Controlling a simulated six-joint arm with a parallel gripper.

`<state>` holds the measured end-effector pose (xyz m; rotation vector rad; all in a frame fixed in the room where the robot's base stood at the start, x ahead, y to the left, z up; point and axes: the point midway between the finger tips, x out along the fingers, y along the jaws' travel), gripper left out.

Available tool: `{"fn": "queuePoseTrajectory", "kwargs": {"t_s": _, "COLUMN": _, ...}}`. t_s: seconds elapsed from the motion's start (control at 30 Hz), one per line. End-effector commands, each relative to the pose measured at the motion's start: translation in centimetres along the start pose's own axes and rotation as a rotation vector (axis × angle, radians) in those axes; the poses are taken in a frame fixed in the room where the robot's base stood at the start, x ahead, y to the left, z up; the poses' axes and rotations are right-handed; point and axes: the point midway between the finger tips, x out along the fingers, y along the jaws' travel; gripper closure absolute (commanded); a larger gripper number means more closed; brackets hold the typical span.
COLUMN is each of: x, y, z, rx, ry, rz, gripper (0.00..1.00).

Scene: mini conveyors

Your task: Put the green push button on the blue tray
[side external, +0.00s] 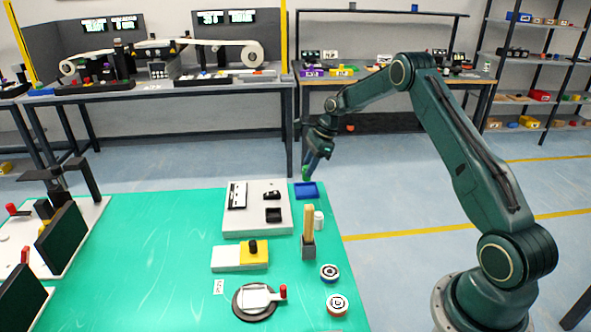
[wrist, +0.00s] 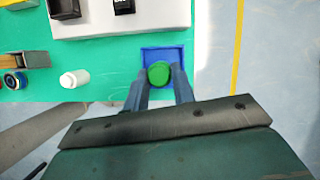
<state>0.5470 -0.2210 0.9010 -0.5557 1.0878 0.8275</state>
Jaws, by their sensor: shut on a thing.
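My gripper (wrist: 158,88) is shut on the green push button (wrist: 158,73), which shows as a round green cap between the fingertips in the wrist view. In the side view, the green button (side external: 306,172) is at the tip of my gripper (side external: 308,168), over the far right corner of the green table. The blue tray (side external: 307,190) lies on the table just below it; its rim also shows in the wrist view (wrist: 174,50) around and behind the button. A small gap seems to show between button and tray in the side view. The button's underside is hidden.
A white block (side external: 257,222) with black parts stands left of the tray. A white bottle (side external: 318,219) and a grey holder with a wooden piece (side external: 308,246) stand nearer the camera. The table edge is close on the tray's right.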

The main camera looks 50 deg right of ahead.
Motion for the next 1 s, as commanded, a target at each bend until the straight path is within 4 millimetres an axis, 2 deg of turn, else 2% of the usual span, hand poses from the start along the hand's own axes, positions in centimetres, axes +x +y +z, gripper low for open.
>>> {"fn": "queuePoseTrajectory", "kwargs": {"t_s": 0.23, "x": 0.6, "y": 0.1, "z": -0.2, "rx": 0.0, "ry": 0.0, "rz": 0.002, "gripper": 1.0}}
{"fn": "queuePoseTrajectory", "kwargs": {"t_s": 0.6, "x": 3.9, "y": 0.1, "z": -1.6, "rx": 0.0, "ry": 0.0, "rz": 0.001, "gripper": 1.0}}
{"fn": "queuePoseTrajectory", "kwargs": {"t_s": 1.0, "x": 4.2, "y": 0.0, "z": -1.7, "rx": -0.001, "ry": 0.0, "rz": 0.001, "gripper": 1.0}}
